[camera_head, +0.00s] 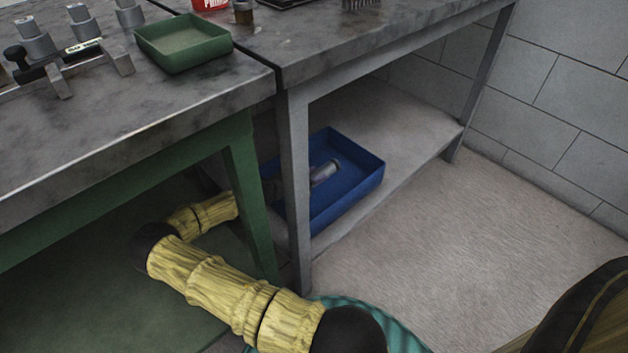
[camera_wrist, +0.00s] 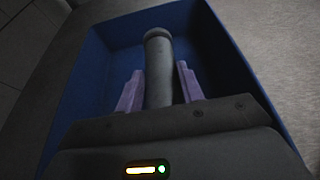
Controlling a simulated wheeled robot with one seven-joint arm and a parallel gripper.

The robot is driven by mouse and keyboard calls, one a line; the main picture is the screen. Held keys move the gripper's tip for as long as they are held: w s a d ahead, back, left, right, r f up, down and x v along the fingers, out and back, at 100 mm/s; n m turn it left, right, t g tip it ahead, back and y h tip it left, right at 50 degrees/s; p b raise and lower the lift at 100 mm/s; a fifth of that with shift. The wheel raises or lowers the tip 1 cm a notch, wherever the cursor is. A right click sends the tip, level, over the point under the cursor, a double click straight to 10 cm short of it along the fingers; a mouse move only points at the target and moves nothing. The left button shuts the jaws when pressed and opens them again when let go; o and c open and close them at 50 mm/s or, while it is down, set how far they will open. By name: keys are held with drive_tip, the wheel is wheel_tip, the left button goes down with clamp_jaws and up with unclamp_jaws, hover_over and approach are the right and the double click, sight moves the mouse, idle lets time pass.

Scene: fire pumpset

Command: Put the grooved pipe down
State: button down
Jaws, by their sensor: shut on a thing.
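The grooved pipe (camera_wrist: 158,62) is a grey cylinder with a raised band near its far end. My gripper (camera_wrist: 160,80) is shut on it, with a purple finger on either side in the wrist view. The pipe also shows small in the head view (camera_head: 325,172), within the walls of the blue tray (camera_head: 367,178). The tray stands on the lower shelf and also fills much of the wrist view (camera_wrist: 215,48). I cannot tell whether the pipe touches the tray floor. The pipe's near end is hidden by my gripper.
A grey table leg (camera_head: 298,190) and a green bench leg (camera_head: 248,200) stand close to my arm. The tabletop overhangs the shelf (camera_head: 400,120), which is bare to the right. A green tray (camera_head: 183,42) and metal fittings (camera_head: 60,60) sit on the bench.

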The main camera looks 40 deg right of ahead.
drive_tip(key=shift+f, duration=0.35)
drive_tip(key=shift+s+d+f, duration=0.1)
drive_tip(key=shift+d+f, duration=0.05)
drive_tip(key=shift+f, duration=0.3)
drive_tip(key=shift+f, duration=0.15)
drive_tip(key=c, duration=0.9)
unclamp_jaws()
